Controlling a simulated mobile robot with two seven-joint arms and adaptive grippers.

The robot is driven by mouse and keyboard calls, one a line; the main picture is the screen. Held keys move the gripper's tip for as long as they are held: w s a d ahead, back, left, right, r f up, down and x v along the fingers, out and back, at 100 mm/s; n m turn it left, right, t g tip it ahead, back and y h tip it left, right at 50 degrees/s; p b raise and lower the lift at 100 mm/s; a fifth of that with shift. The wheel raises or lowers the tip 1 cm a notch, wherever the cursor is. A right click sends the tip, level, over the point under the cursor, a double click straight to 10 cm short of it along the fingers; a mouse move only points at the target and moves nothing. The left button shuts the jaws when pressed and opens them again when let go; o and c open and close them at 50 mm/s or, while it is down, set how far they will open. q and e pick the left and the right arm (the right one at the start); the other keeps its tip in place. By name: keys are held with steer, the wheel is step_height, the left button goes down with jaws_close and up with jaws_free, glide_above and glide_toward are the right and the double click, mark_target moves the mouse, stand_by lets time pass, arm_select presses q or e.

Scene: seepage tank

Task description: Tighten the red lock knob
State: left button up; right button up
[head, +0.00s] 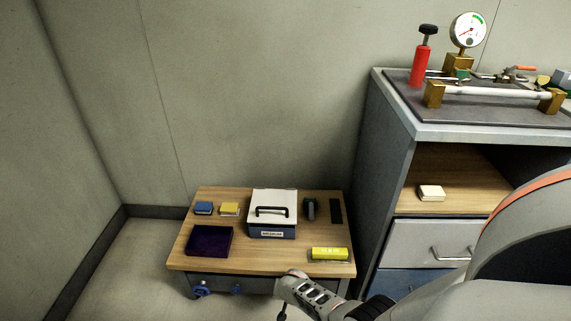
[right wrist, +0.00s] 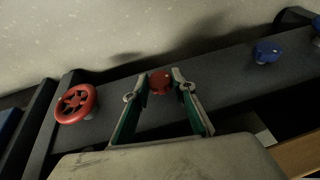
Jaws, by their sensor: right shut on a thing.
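The red lock knob (right wrist: 159,81) is small and round and stands out from a dark panel in the right wrist view. My right gripper (right wrist: 161,88) has one finger on each side of it, shut on it. In the head view the right gripper (head: 284,282) reaches the front edge of the low wooden table (head: 262,267), with the arm coming in from the lower right. The knob itself is hidden there. My left gripper is not in view.
A red handwheel (right wrist: 76,103) sits left of the knob and blue knobs (right wrist: 267,51) to the right. A grey cabinet (head: 391,170) stands close on the right.

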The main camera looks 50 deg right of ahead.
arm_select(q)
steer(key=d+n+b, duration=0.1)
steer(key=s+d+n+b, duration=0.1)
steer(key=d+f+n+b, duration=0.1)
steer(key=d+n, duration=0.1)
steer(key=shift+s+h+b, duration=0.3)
arm_select(e)
steer(key=t+y, duration=0.2)
steer(key=m+t+y, duration=0.1)
steer(key=t, duration=0.1)
steer(key=shift+s+d+f, duration=0.15)
steer(key=shift+s+f, duration=0.05)
steer(key=shift+s, duration=0.1)
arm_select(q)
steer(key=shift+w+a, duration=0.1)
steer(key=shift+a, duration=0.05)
arm_select(e)
steer(key=o, duration=1.1)
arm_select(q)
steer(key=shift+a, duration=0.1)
